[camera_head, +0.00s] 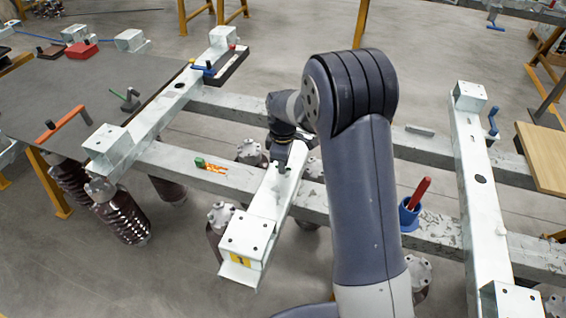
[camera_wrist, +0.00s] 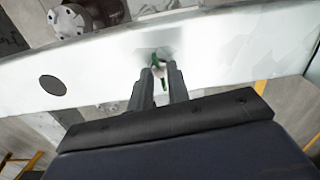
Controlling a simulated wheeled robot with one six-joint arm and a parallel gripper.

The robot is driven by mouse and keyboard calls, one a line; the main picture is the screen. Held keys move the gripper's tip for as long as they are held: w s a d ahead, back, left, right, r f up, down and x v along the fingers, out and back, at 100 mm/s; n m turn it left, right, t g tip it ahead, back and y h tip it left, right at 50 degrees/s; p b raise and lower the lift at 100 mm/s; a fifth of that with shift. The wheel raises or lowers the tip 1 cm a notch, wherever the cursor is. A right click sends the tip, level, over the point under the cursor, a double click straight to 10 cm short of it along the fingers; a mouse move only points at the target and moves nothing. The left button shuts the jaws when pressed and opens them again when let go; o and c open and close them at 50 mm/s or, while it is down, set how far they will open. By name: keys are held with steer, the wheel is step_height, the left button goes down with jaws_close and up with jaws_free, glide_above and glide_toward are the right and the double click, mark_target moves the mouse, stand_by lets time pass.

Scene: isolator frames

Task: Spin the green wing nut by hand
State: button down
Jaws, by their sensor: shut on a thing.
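The green wing nut (camera_wrist: 155,59) shows in the wrist view as small green pieces around and between my fingertips, at a pale steel channel beam (camera_wrist: 215,52). My gripper (camera_wrist: 160,70) is shut on it, and its fingers hide most of the nut. In the head view my gripper (camera_head: 282,166) points down onto the short pale channel beam (camera_head: 270,201) at the middle. The nut itself cannot be made out there.
Grey cross beams (camera_head: 240,184) run beneath the pale channel. A blue cup (camera_head: 409,215) with a red-handled tool (camera_head: 419,191) stands on the right. A small green-ended item (camera_head: 200,162) lies on the beam to the left. A dark table (camera_head: 50,85) holds tools.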

steer(key=n, duration=0.5)
steer(key=shift+f+n, duration=0.1)
steer(key=shift+n, duration=0.2)
steer(key=n, duration=1)
steer(key=shift+s+n, duration=0.1)
steer(key=shift+n, duration=2.6)
steer(key=c, duration=1.3)
jaws_free()
